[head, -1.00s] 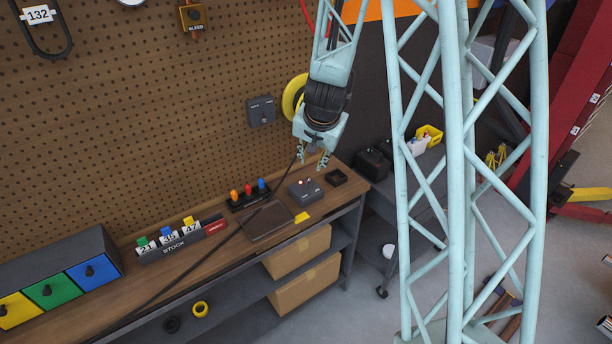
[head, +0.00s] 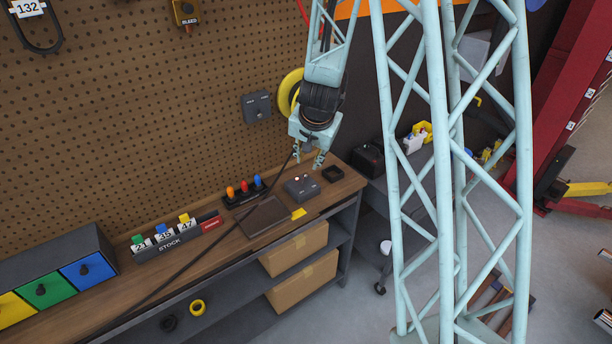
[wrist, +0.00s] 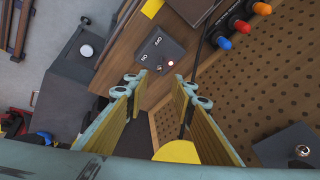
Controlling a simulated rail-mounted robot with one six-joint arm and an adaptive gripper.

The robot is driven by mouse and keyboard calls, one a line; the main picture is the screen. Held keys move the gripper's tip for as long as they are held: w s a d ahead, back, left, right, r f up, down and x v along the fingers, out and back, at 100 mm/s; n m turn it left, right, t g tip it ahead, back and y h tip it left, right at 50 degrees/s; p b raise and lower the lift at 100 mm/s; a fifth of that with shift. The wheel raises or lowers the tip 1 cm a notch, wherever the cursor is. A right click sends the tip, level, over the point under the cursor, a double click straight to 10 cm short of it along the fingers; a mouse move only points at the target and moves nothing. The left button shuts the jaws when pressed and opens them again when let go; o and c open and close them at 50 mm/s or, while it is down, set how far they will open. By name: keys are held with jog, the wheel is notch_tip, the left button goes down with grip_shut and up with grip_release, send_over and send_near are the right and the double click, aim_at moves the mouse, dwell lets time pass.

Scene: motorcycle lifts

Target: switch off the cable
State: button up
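A dark grey switch box (head: 301,187) stands on the wooden bench, with small lights on its top. In the wrist view the box (wrist: 160,50) shows ON and OFF lettering and a small lit red-white light (wrist: 170,63) at its edge. A thin black cable (head: 190,262) runs diagonally over the bench and up by my gripper; the wrist view shows a dark strand (wrist: 192,85) beside the right finger. My gripper (head: 308,160) hangs above and behind the box, not touching it. In the wrist view its fingers (wrist: 157,88) are apart and empty.
Left are a rack of coloured knobs (head: 244,192), a dark flat panel (head: 263,218) and a stock holder (head: 178,240). A grey box (head: 257,106) hangs on the pegboard (head: 150,130) behind.

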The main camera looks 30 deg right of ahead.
aim_at(306, 175)
jog(key=shift+b+x, duration=2.15)
jog(key=shift+x, duration=3.65)
grip_shut()
